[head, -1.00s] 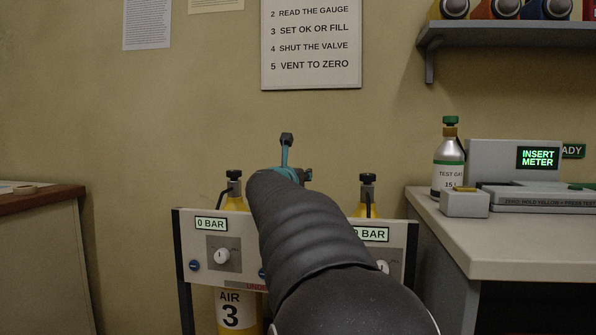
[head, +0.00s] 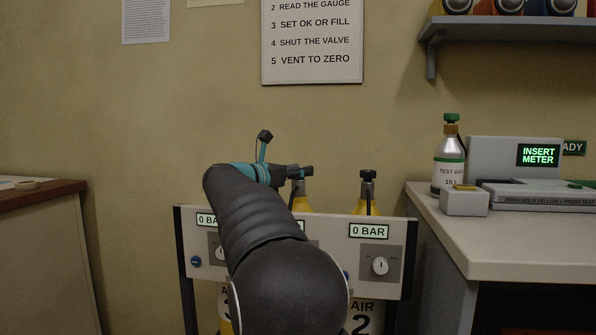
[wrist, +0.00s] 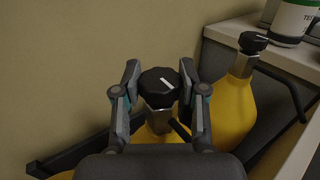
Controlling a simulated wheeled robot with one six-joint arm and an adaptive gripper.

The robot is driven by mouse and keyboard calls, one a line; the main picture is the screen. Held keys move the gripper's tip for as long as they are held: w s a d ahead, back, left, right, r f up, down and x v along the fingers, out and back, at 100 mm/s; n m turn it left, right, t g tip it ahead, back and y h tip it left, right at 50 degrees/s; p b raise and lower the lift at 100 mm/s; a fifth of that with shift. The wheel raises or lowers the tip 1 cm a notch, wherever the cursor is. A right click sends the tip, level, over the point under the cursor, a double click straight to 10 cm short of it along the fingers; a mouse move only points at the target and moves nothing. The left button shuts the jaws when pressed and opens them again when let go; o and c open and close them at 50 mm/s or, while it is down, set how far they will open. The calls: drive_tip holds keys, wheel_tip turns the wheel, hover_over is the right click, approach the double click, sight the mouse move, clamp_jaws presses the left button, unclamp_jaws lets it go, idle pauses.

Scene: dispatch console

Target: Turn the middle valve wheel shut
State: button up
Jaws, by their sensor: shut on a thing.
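The middle valve wheel (wrist: 158,82) is a black lobed knob with a white mark, on top of a yellow cylinder (head: 302,197). In the wrist view it sits between the two fingers of my gripper (wrist: 160,80), which are shut on it from both sides. In the head view my gripper (head: 299,172) is at the top of the middle cylinder and hides the wheel. The right valve wheel (head: 368,175) is free; it also shows in the wrist view (wrist: 253,42). The left cylinder's valve is hidden behind my arm.
A panel (head: 405,242) with dials and 0 BAR displays stands in front of the cylinders; my arm covers part of it. A desk (head: 470,232) with a test gas bottle (head: 450,160) and a meter station (head: 500,155) is at the right. A wooden-topped cabinet (head: 50,200) is at the left.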

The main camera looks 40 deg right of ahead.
drive_tip(key=shift+r, duration=0.15)
drive_tip(key=o, duration=1.2)
drive_tip(key=shift+c, duration=0.2)
drive_tip(key=s+a, duration=0.1)
drive_tip(key=a, duration=1.1)
drive_tip(key=shift+s, duration=0.15)
